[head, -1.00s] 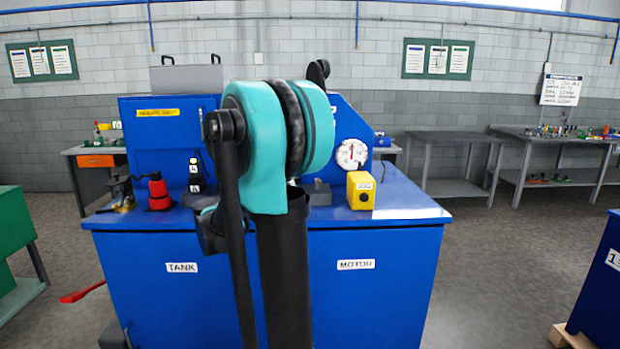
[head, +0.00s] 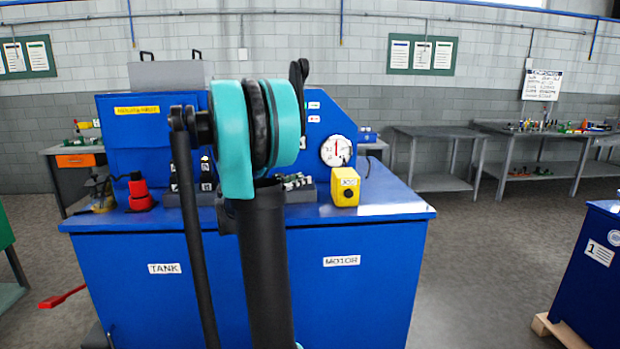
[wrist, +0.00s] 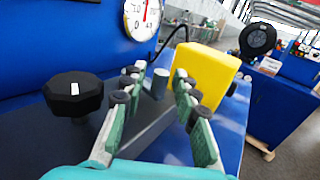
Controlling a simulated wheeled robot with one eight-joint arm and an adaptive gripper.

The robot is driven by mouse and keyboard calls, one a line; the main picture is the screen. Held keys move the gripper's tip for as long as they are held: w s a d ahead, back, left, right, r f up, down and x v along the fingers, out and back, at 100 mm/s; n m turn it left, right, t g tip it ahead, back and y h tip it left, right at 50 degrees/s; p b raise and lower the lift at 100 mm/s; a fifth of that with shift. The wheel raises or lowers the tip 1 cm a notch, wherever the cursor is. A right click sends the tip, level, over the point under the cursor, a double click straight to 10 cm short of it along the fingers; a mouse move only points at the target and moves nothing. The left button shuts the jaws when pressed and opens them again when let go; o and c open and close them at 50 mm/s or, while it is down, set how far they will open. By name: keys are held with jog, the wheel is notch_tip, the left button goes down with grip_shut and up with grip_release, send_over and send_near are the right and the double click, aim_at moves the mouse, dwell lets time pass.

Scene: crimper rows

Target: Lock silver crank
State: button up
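My gripper (wrist: 161,76) is open in the wrist view, its two green fingers with dark pads spread apart. A short grey upright cylinder (wrist: 159,84) shows between the fingertips, with gaps visible on both sides. It may be the silver crank's handle, but I cannot tell for sure. A dark grey block (wrist: 150,130) lies below the fingers. In the head view my gripper (head: 297,181) is low over the blue bench top, left of a yellow box (head: 346,187). My arm hides much of the bench there, and no crank can be made out.
The yellow box (wrist: 207,76) stands close to the right finger. A black faceted knob (wrist: 73,94) is left of the fingers. A round gauge (head: 336,151) is on the blue panel behind. The bench's right end is clear.

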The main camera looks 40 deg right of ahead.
aim_at(310, 185)
jog(key=shift+w+d, duration=0.2)
jog(key=shift+d, duration=2.2)
grip_shut()
